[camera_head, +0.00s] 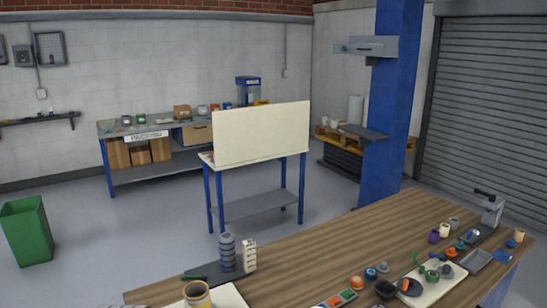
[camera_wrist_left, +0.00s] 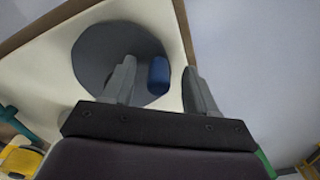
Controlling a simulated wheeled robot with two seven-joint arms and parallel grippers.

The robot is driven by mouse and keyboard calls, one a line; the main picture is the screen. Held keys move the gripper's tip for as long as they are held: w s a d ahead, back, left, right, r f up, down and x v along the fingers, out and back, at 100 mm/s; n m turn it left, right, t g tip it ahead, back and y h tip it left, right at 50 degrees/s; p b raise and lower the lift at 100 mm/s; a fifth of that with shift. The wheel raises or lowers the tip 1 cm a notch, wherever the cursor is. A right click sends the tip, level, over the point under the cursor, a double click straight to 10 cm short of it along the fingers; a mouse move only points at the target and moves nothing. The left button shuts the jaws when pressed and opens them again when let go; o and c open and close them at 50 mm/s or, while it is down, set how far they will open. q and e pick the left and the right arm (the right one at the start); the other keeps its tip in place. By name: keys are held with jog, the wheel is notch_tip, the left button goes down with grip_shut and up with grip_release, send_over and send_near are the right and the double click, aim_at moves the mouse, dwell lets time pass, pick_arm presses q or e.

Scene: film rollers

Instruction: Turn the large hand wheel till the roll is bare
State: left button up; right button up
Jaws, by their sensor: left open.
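A large dark grey disc (camera_wrist_left: 100,62), which looks like the hand wheel, lies on a cream board (camera_wrist_left: 58,70) in the left wrist view. A blue knob (camera_wrist_left: 158,76) shows near its right edge. My left gripper (camera_wrist_left: 158,68) is open, and the knob shows between its two fingers; I cannot tell whether they touch it or how far above the disc they are. The fingers hide part of the disc. I cannot make out the roll in either view. My right gripper is in neither view.
The wooden bench (camera_head: 330,245) holds a cream board (camera_head: 447,284) with a dark disc (camera_head: 409,287) and several small parts at right. A striped grey stack (camera_head: 227,253) and yellow cup (camera_head: 197,295) stand at left. A cream panel (camera_head: 262,135) stands behind. The bench middle is clear.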

pick_arm(q)
jog(key=shift+w, duration=0.1)
jog(key=shift+o, duration=0.2)
jog(key=shift+w+r+p, duration=0.1)
jog(key=shift+r+p, duration=0.4)
jog(key=shift+r, duration=0.05)
jog(key=o, duration=0.4)
jog(key=r+p, duration=0.4)
jog(key=r, duration=0.1)
jog(key=shift+d, duration=0.2)
jog(key=shift+o, duration=0.2)
jog(key=shift+r+p, duration=0.6)
jog(key=shift+p, duration=0.1)
jog(key=shift+a+f, duration=0.1)
jog(key=shift+a, duration=0.05)
jog(key=s+d+r+b, duration=0.1)
jog(key=s+r+b, duration=0.1)
jog(key=r+b, duration=0.2)
jog(key=s+d+r+t+b, duration=0.1)
jog(key=s+r+b, duration=0.2)
jog(key=r, duration=0.8)
jog(key=shift+d+r+b, duration=0.3)
jog(key=shift+d+b, duration=0.05)
jog(key=shift+b, duration=0.25)
